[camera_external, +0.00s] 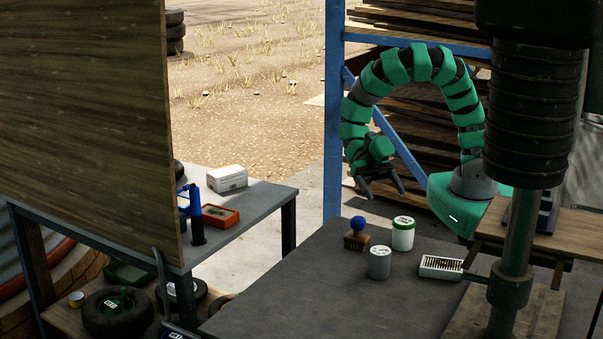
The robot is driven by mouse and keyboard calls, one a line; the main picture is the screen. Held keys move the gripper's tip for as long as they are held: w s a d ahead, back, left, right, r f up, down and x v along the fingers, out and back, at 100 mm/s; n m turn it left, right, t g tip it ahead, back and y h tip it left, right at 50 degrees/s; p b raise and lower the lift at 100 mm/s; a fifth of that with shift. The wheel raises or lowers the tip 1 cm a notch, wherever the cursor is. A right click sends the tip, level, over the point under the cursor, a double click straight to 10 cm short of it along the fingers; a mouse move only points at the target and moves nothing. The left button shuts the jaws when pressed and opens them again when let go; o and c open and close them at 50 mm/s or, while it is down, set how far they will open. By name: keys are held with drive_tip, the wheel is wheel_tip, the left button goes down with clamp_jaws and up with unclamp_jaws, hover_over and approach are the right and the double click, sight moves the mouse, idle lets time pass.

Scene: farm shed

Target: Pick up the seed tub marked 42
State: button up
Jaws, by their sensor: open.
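Two small tubs stand upright on the dark grey table (300,290). I cannot read a number 42 on either, so I cannot tell which one is the marked seed tub. My gripper (384,193) hangs open and empty from the green arm, above and behind the tubs, touching neither.
A blue-topped brown stamp-like object (356,236) stands left of the tubs. A white slotted tray (440,267) lies to their right. A dark post (513,220) rises at the right front. The table's left front is clear. A side bench (262,200) holds an orange tray (217,216).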

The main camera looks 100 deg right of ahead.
sight(405, 225)
drive_tip(key=shift+b+x, duration=2.25)
drive_tip(key=shift+x, duration=4.65)
drive_tip(key=c, duration=1.1)
